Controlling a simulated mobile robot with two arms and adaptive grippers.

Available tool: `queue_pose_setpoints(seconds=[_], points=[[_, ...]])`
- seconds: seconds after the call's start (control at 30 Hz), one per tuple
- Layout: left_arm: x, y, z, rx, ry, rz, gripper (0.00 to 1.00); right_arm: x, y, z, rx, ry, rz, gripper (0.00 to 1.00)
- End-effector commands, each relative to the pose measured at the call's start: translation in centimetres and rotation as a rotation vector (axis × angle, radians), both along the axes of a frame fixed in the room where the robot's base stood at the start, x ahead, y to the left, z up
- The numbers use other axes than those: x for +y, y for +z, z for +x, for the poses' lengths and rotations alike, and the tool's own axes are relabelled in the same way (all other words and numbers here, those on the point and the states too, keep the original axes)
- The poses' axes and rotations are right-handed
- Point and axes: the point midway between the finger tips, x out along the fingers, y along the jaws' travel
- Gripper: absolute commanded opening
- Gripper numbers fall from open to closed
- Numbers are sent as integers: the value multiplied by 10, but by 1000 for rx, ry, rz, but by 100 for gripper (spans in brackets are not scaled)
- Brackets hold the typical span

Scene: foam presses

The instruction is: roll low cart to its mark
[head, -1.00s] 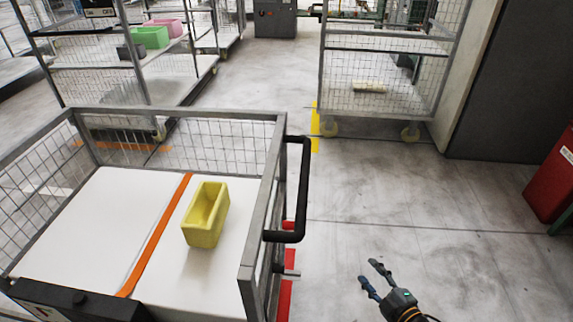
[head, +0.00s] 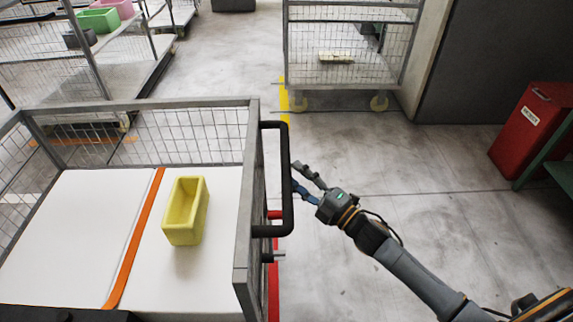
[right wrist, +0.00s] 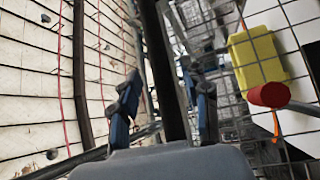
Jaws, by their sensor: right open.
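The low cart (head: 252,215) with wire mesh sides stands at the left in the head view. Its black handle (head: 284,150) is on its right side. My right gripper (head: 297,175) is open at the handle's upright bar. In the right wrist view the black bar (right wrist: 165,70) shows between the two spread fingers of my right gripper (right wrist: 168,88); I cannot tell whether they touch it. A red floor strip (head: 273,290) shows beside the cart, partly hidden by it. My left gripper is not in view.
A yellow bin (head: 185,212) and an orange strip (head: 135,240) are on the cart's white deck. A tall mesh cart (head: 345,60) stands ahead, near a yellow floor line (head: 284,105). A red bin (head: 530,125) is at the right. The floor between is clear.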

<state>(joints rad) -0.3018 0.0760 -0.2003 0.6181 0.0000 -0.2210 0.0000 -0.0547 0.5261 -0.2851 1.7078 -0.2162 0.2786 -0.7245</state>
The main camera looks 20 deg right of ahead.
Motion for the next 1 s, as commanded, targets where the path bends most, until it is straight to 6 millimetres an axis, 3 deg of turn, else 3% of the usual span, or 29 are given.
queue_pose_setpoints(seconds=[0.1,0.3,0.67,0.9,1.0], points=[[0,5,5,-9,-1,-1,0,9,5,18,-2,0,1,47],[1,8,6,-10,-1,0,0,18,6,34,0,0,1,47],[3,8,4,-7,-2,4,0,20,5,37,1,0,0,47],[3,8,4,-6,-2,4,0,20,6,37,1,0,0,0],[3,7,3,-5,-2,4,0,20,5,37,1,0,0,0]])
